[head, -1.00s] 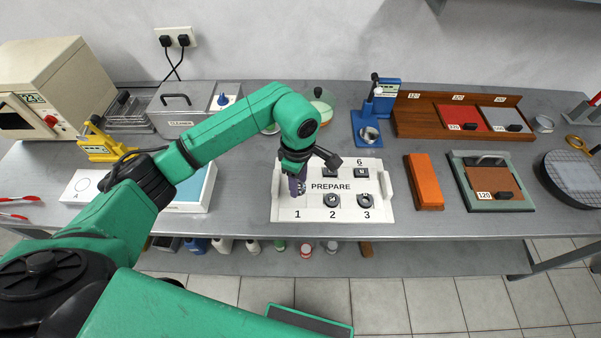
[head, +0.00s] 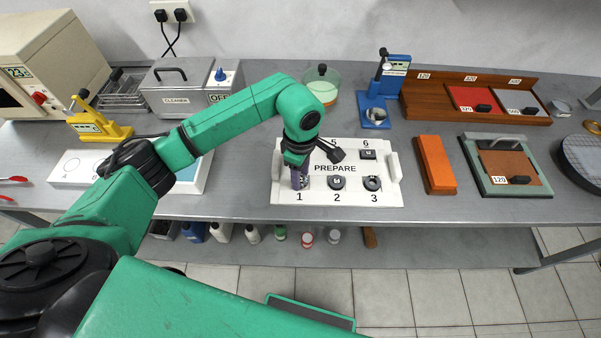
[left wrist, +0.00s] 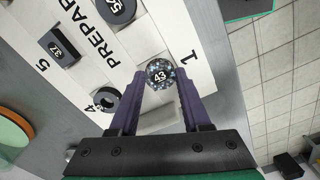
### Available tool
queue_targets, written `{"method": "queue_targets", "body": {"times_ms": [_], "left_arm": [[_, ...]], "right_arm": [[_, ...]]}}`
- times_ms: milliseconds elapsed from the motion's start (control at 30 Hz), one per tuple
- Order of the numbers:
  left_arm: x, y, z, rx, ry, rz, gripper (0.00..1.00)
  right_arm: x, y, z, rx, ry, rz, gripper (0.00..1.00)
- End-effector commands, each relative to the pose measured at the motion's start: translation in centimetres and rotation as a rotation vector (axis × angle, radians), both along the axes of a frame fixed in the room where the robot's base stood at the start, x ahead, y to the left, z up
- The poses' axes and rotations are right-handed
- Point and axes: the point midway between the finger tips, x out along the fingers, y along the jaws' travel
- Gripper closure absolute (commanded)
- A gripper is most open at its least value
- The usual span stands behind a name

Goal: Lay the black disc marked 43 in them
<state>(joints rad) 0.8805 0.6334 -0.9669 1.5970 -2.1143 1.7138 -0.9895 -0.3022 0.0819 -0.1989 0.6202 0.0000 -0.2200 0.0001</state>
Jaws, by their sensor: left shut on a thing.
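The piece marked 43 (left wrist: 160,73) shows in the left wrist view as a round, shiny, speckled grey face with a black number label. My left gripper (left wrist: 160,80) is shut on it, one purple finger on each side. In the head view the left gripper (head: 299,184) is at the spot numbered 1 on the white PREPARE tray (head: 284,150), and its fingers hide most of the piece. I cannot tell whether the piece touches the tray. My right gripper is not in view.
An orange bar (head: 435,165) lies right of the tray.

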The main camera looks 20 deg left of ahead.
Motion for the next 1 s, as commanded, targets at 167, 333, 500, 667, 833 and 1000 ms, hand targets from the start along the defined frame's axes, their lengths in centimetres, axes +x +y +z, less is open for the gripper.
{"method": "queue_targets", "body": {"times_ms": [167, 333, 500, 667, 833, 1000], "left_arm": [[0.02, 0.0, 0.09, 0.0, -0.001, 0.0, 1.0], [0.01, 0.0, 0.09, 0.0, 0.0, 0.0, 1.0], [0.01, 0.0, 0.04, 0.0, 0.0, 0.0, 1.0], [0.02, 0.0, -0.06, 0.0, -0.001, 0.0, 1.0], [0.02, 0.0, -0.16, 0.0, -0.001, 0.0, 1.0], [0.02, 0.0, -0.26, 0.0, -0.001, 0.0, 1.0]], "right_arm": [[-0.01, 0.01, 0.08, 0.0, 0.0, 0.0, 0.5], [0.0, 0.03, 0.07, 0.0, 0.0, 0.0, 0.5], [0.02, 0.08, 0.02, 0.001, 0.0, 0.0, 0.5], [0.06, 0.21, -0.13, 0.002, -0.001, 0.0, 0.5], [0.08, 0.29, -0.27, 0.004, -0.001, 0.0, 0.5], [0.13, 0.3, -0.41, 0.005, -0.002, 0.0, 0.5]]}}
